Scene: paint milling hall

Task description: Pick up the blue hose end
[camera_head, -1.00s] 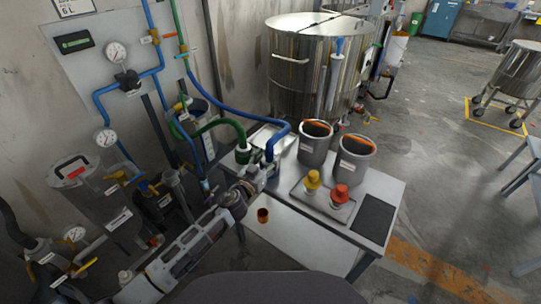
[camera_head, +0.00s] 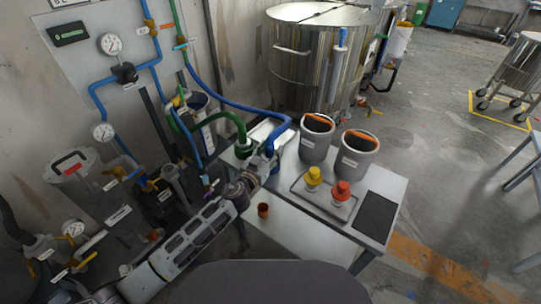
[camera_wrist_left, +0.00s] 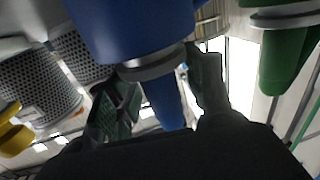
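The blue hose end (camera_head: 270,147) hangs at the end of the blue hose, over the back left of the table. In the left wrist view it is large, with a thick blue body (camera_wrist_left: 130,28), a grey ring and a narrower blue tip (camera_wrist_left: 166,103). My left gripper (camera_head: 263,165) is right at it. In the left wrist view my left gripper (camera_wrist_left: 163,75) is open, one finger on each side of the blue tip, with gaps showing. Whether a finger touches it I cannot tell. My right gripper is not in view.
A green hose end (camera_head: 242,149) hangs close to the left. On the table (camera_head: 398,190) stand two grey pots (camera_head: 316,143) (camera_head: 354,160) and a tray (camera_head: 318,199) with yellow and red capped items. An orange cup (camera_head: 263,210) is on the lower shelf. Pipes and gauges line the left wall.

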